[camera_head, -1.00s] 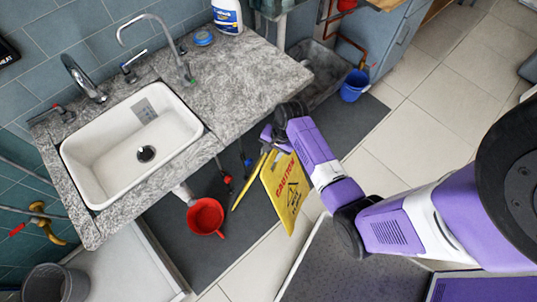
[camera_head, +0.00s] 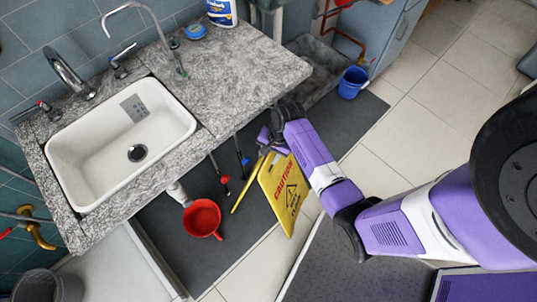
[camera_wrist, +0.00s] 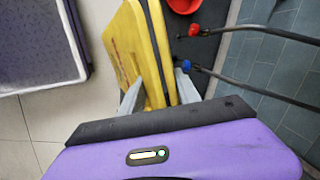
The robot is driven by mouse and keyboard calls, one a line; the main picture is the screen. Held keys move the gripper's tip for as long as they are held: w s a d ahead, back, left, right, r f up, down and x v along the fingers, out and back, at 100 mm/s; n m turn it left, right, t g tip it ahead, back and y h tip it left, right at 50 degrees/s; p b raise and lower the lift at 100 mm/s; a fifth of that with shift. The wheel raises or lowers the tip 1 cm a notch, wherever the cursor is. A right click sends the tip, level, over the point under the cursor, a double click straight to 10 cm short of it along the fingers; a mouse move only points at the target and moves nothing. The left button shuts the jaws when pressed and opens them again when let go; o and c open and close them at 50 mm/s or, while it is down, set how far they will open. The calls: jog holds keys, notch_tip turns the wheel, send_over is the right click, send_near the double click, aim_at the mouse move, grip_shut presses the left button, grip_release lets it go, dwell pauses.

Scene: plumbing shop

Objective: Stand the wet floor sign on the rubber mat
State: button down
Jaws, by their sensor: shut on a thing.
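The yellow wet floor sign (camera_head: 282,190) hangs from my gripper (camera_head: 268,143), below the counter's front edge. Its front panel carries red and black print, and its thin second panel shows on the left, slightly spread. In the wrist view, my gripper (camera_wrist: 160,92) has its two grey fingers on either side of the sign's yellow panels (camera_wrist: 128,45), shut on them. The dark grey rubber mat (camera_head: 362,118) lies on the floor along the counter. The sign overlaps the mat's front edge in the picture; whether its lower edge touches anything cannot be told.
A blue bucket (camera_head: 352,82) stands at the mat's far end. The stone counter (camera_head: 235,75) with its sink overhangs the mat. Pipes with red and blue valves hang close to the sign.

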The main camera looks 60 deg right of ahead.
jog(key=shift+w, duration=0.1)
jog(key=c, duration=0.9)
grip_release()
jog(key=shift+f, duration=0.1)
jog(key=shift+o, duration=0.2)
jog(key=p+v, duration=0.2)
jog(key=v, duration=1)
jog(key=s+a+n+t+h, duration=0.3)
jog(key=s+a+n+t, duration=0.2)
jog(key=s+a+n, duration=0.45)
jog(key=s+a+r+n+t, duration=0.2)
jog(key=a+r, duration=0.1)
jog(key=r, duration=0.5)
jog(key=s+a+r+n+t+y, duration=0.1)
jog(key=s+a+r+n+t, duration=0.1)
jog(key=r, duration=0.6)
jog(key=s+a+r+n+t, duration=0.3)
jog(key=a+r+t, duration=0.1)
jog(key=r, duration=0.4)
jog(key=shift+a+r+y, duration=0.25)
jog(key=shift+a+y, duration=0.15)
jog(key=shift+a, duration=0.35)
